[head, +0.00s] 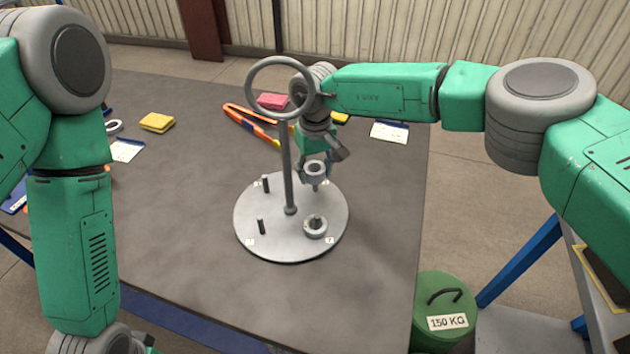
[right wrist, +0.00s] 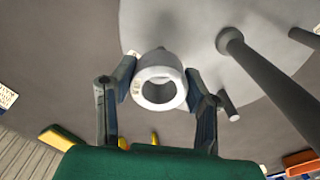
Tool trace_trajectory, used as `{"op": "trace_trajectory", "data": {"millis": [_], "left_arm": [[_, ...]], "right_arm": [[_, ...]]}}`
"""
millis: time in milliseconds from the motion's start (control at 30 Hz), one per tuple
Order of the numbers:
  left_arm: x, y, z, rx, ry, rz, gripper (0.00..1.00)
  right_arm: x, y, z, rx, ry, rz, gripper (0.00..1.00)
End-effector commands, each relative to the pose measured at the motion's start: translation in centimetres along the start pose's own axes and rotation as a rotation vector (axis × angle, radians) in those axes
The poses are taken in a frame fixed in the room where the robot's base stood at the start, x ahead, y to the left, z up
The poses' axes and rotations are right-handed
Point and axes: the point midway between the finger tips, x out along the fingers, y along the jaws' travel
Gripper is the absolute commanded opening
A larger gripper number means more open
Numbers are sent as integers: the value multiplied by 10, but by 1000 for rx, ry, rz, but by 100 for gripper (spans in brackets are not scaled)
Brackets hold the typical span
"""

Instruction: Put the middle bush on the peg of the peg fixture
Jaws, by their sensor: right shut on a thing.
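The peg fixture (head: 270,245) is a round grey plate on the table, with a tall centre post topped by a ring and short pegs around it. My right gripper (head: 316,163) is shut on a grey ring-shaped bush (head: 315,170) over the plate's back right part. In the right wrist view the bush (right wrist: 160,97) sits upright between the two fingertips. A short dark peg shows just under it in the head view; I cannot tell whether they touch. Another bush (head: 315,229) sits around the front right peg. Two left pegs (head: 265,184) are bare. My left gripper is out of view.
The centre post (head: 286,165) stands close to the left of the right gripper. Orange tongs (head: 248,122), a yellow pad (head: 157,122) and a pink pad (head: 272,101) lie farther back. A green 150 KG weight (head: 445,305) stands beyond the table's right edge.

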Motion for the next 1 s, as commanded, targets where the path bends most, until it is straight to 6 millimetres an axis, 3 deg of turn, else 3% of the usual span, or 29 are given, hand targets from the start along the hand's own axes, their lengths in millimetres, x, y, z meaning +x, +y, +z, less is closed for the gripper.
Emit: {"op": "trace_trajectory", "data": {"millis": [233, 533, 567, 600, 1000], "left_arm": [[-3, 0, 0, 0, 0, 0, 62], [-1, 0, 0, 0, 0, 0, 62], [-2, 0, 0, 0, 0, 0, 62], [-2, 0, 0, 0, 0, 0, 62], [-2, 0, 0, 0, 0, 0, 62]], "right_arm": [[35, -1, 0, 1, -2, 0, 0], [38, 0, 0, 0, 0, 0, 0], [38, 0, 0, 0, -1, 0, 51], [38, 0, 0, 0, -1, 0, 62], [32, 0, -1, 0, 0, 0, 62]]}}
